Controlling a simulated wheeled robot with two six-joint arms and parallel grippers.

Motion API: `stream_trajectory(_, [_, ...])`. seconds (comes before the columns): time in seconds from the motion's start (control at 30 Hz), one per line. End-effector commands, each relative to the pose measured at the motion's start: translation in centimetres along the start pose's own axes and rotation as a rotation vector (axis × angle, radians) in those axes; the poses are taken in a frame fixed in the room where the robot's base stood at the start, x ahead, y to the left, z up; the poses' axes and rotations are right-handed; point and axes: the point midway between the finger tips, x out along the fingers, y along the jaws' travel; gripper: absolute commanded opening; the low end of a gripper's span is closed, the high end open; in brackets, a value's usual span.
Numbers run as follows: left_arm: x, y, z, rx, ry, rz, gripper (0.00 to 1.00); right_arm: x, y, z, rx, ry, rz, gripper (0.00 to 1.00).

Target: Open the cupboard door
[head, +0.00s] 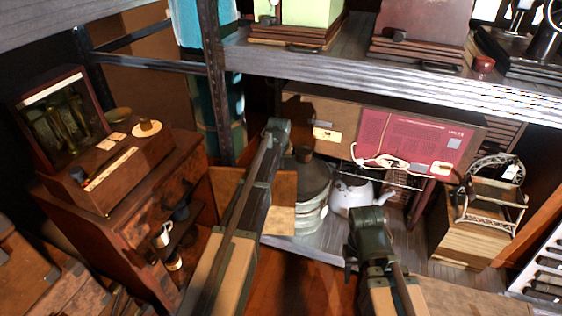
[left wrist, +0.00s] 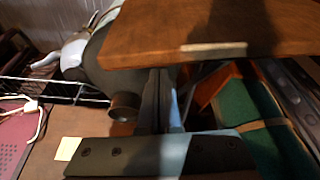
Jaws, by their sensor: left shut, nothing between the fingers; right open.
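The wooden cupboard (head: 150,190) stands at the left in the head view. Its front is open, and cups (head: 163,236) show on a shelf inside. A brown panel, which looks like its door (head: 284,188), stands swung out to the right, partly hidden behind my left arm. In the left wrist view the door (left wrist: 190,22) crosses the top, close to my left gripper (left wrist: 163,100). That gripper (head: 277,130) is shut and empty, beside a dark jug (head: 306,178); contact with the door cannot be told. My right gripper (head: 368,222) is open, at lower centre-right, away from the cupboard.
A white kettle (head: 352,195) stands right of the jug on the low shelf. A red board (head: 412,143) with a white cable is behind. A metal shelf post (head: 214,80) rises beside the cupboard. A scale case (head: 62,110) sits on the cupboard top.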

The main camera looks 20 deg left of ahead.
Motion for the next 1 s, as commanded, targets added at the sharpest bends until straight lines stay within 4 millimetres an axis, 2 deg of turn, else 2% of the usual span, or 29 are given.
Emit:
stream_trajectory(0.1, [-0.4,0.0,0.9,0.000,0.000,0.000,0.00,-0.1,0.0,0.0,0.000,0.000,0.000,0.50])
stream_trajectory(0.43, [-0.4,0.0,1.1,0.005,0.000,0.002,0.00,-0.1,0.0,0.0,0.000,0.000,0.000,0.50])
stream_trajectory(0.7, [-2.0,-0.2,5.8,0.102,-0.001,0.036,0.00,0.0,0.0,0.0,0.000,0.000,0.000,0.50])
stream_trajectory(0.8, [-2.3,-0.3,6.4,0.102,-0.001,0.036,0.00,0.0,0.0,0.0,0.000,0.000,0.000,0.50])
stream_trajectory(1.0, [-2.2,-0.3,6.3,0.101,-0.001,0.035,0.00,0.0,0.0,0.0,0.000,0.000,0.000,0.50])
